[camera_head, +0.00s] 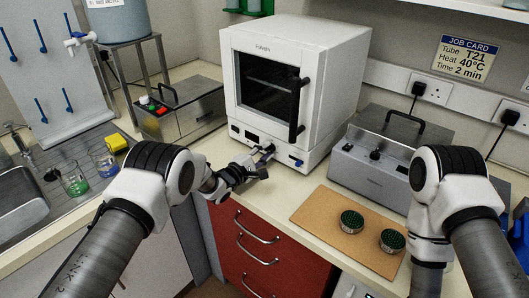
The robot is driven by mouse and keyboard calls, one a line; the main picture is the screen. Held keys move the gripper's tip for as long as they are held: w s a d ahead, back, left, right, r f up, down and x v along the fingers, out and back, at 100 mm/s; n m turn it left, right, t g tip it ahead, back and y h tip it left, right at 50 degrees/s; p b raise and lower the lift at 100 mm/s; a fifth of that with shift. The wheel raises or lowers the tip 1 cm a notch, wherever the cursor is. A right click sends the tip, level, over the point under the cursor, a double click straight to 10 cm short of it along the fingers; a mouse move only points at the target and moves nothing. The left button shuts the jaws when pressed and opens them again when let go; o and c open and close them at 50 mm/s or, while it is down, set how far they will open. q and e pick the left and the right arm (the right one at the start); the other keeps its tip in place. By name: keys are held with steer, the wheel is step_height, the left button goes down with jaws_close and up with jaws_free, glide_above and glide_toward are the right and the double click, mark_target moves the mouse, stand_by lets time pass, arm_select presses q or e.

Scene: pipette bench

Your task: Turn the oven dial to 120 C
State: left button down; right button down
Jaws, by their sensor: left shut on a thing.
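The white oven (345,80) stands on the bench against the back wall, with a dark glass door (266,82) that is shut and a black upright handle (298,108). A control strip runs along its lower front. My left gripper (264,158) reaches the middle of this strip and is shut on the oven dial, which is mostly hidden by the fingers. The dial's setting and any display digits are too small to read. My right arm comes in from the right and bends down to the bottom edge; its gripper is out of the frame.
A grey metal bath (378,168) stands right of the oven, another box with buttons (180,112) left. A cork mat (312,212) holds two green-topped round racks. A sink (20,205) and beakers are far left.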

arm_select(q)
steer(key=m+b, duration=0.3)
steer(key=shift+f, duration=0.15)
steer(key=shift+m+b, duration=1.1)
steer(key=shift+m, duration=0.8)
steer(key=shift+r, duration=0.2)
steer(key=c, duration=0.9)
jaws_free()
steer(key=v, duration=1.2)
steer(key=shift+d, duration=0.1)
